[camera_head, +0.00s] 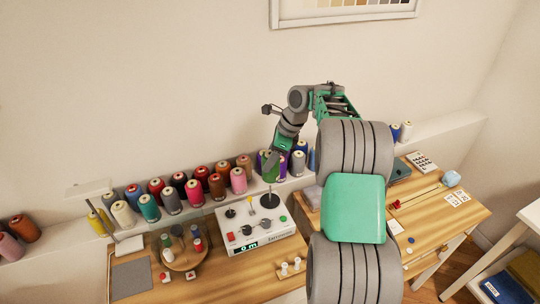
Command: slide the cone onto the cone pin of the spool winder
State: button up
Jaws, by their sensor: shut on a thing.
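The spool winder (247,236) is a white box with knobs, a green display and buttons, standing on the wooden table. A thin upright cone pin (270,188) rises from a black disc at its back right. My gripper (273,155) is above and slightly behind the pin in this view, pointing down. It is shut on a green cone (270,168), which hangs over the pin, seemingly upright. The cone's lower end is close to the pin's top in the picture; I cannot tell the gap in depth or whether they touch. The fingers are small and partly merge with the cones behind.
A row of coloured thread cones (193,192) stands on the ledge behind, close to my gripper. A round wooden spool stand (183,259) is left of the winder. My arm hides the table's middle right.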

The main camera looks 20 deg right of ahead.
jog(key=shift+f+b, duration=0.85)
jog(key=shift+b, duration=0.15)
jog(key=shift+a+p, duration=0.1)
jog(key=shift+p, duration=0.55)
jog(key=shift+f, duration=0.25)
jog(key=shift+f, duration=1.4)
jog(key=shift+f, duration=0.2)
jog(key=shift+f+b, duration=0.6)
jog(key=shift+f, duration=2.55)
jog(key=o, duration=1.6)
